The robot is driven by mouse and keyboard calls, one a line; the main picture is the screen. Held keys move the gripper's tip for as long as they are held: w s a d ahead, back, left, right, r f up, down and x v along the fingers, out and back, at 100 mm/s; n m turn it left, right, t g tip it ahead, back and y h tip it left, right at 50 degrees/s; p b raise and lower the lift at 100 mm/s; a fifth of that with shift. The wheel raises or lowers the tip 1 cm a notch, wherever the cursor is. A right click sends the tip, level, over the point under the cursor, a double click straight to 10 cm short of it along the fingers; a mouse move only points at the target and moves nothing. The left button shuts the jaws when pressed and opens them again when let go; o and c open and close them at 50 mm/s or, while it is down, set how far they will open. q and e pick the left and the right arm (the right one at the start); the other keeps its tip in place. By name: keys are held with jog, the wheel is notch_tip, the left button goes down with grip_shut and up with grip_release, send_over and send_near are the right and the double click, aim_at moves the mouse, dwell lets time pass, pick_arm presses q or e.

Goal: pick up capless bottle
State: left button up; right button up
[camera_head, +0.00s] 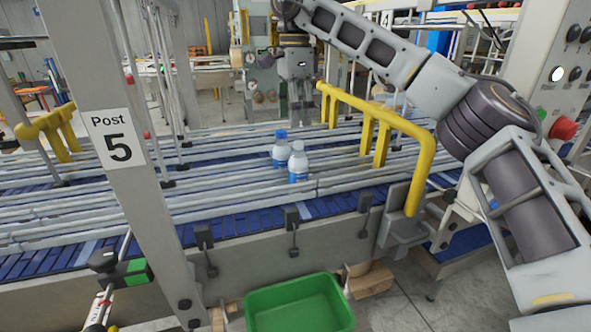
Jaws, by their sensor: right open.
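Two white bottles with blue labels stand upright close together on the conveyor. The rear bottle (281,152) has a blue cap. The front capless bottle (298,163) shows a white top with no blue cap and overlaps the rear one slightly. My right gripper (300,118) hangs pointing down above and behind the bottles, apart from them, with its fingers open and nothing between them. My left gripper is not in view.
The conveyor (235,217) has metal guide rails along it. A yellow bent rail (400,124) stands right of the bottles. A grey post (135,190) marked "Post 5" rises at the left. A green bin (300,305) sits below the conveyor's front edge.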

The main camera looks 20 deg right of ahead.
aim_at(296, 142)
jog(key=shift+r, duration=0.15)
jog(key=shift+s, duration=0.3)
jog(key=shift+w+d+f, duration=0.1)
jog(key=shift+w+f, duration=0.1)
jog(key=shift+f, duration=0.35)
jog(key=shift+s+f, duration=0.1)
jog(key=shift+f, duration=3.65)
jog(key=shift+d+f+p, duration=0.2)
jog(key=shift+f+p, duration=0.3)
jog(key=shift+f, duration=0.55)
jog(key=shift+d+f+p, duration=0.2)
jog(key=shift+f+p, duration=0.25)
jog(key=shift+f, duration=1.1)
